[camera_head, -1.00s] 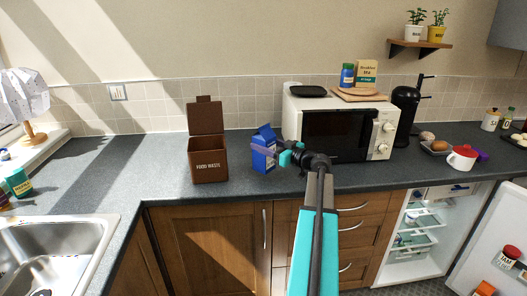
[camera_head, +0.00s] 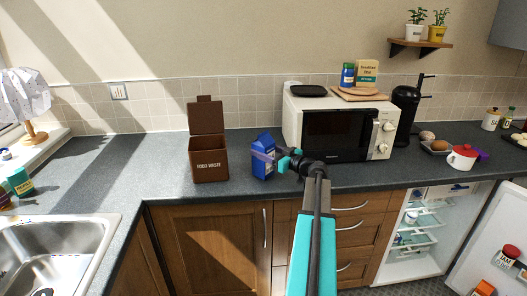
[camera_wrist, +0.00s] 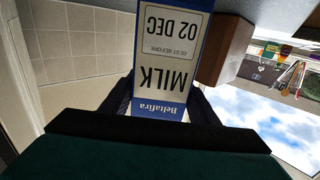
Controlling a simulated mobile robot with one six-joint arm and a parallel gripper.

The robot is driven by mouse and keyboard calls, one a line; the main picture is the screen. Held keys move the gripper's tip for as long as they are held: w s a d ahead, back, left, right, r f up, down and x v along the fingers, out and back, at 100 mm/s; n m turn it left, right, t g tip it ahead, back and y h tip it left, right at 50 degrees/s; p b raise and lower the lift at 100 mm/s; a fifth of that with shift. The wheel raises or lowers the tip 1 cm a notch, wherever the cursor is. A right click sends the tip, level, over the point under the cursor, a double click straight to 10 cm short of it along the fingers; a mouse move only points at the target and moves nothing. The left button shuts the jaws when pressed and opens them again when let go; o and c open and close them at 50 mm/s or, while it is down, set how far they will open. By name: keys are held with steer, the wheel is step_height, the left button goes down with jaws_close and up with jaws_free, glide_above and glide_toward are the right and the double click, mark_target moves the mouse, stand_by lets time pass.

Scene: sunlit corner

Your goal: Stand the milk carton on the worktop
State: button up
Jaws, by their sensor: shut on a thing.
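The blue milk carton (camera_head: 264,168) is upright at the worktop (camera_head: 250,187), between the brown food waste bin and the microwave. Its base looks at or very near the surface; I cannot tell if it touches.
The open-lidded food waste bin (camera_head: 209,162) stands close on the left. The white microwave (camera_head: 294,122) is behind to the right. A sink (camera_head: 60,235) lies at the far left. The fridge (camera_head: 420,235) stands open at lower right. Worktop left of the bin is clear.

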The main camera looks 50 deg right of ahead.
stand_by(0.4)
steer(key=o, duration=1.6)
steer(key=shift+f, duration=0.2)
steer(key=shift+r, duration=0.1)
steer(key=shift+s, duration=0.15)
steer(key=s+d+b, duration=0.1)
steer(key=s+b, duration=0.1)
steer(key=s, duration=0.9)
steer(key=shift+s, duration=0.35)
steer(key=shift+s, duration=0.1)
